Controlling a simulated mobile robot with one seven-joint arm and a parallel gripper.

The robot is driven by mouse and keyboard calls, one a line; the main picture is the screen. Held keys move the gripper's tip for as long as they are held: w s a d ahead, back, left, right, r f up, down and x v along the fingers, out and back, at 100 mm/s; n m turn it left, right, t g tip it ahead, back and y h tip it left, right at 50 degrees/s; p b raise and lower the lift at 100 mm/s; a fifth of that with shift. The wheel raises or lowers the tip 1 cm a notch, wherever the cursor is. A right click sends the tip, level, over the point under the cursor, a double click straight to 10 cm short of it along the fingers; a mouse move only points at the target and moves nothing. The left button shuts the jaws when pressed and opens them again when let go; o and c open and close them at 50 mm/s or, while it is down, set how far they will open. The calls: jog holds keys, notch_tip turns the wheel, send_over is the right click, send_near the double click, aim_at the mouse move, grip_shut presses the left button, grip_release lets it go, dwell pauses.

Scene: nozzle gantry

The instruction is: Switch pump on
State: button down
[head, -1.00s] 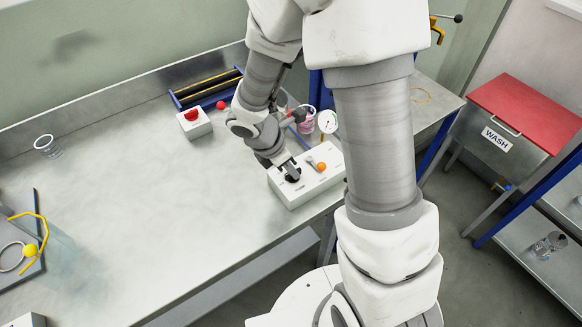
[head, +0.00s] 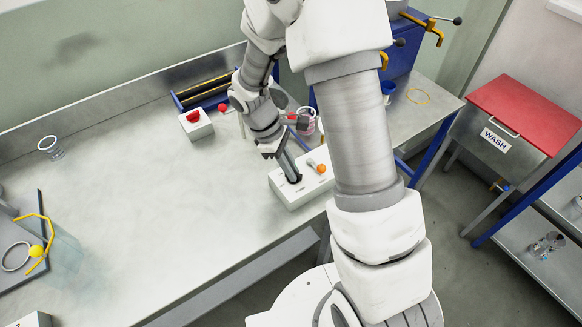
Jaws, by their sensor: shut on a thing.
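A white control box (head: 300,197) stands on the metal bench near its front edge. A dark knob (head: 295,179) sits on the left part of its top. To its right are a small lever and an orange ball knob (head: 321,169). My gripper (head: 293,177) points down at the dark knob from above, its fingers closed about it. The fingers hide most of the knob, so its exact turn position cannot be told. Small labels on the box are too small to read.
A red button on a white box (head: 196,123) and a blue rack (head: 206,93) stand behind. A clear cup (head: 51,147) is at the far left. A pink-marked cup (head: 306,122) stands behind the box. The bench's middle left is clear.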

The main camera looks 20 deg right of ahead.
jog(key=shift+w+m, duration=0.1)
jog(key=shift+m, duration=0.7)
jog(key=shift+y, duration=0.3)
jog(key=c, duration=0.9)
grip_release()
jog(key=shift+g, duration=0.3)
jog(key=p+v, duration=0.1)
jog(key=v, duration=1.6)
jog(key=shift+a+r, duration=0.1)
jog(key=shift+r, duration=0.15)
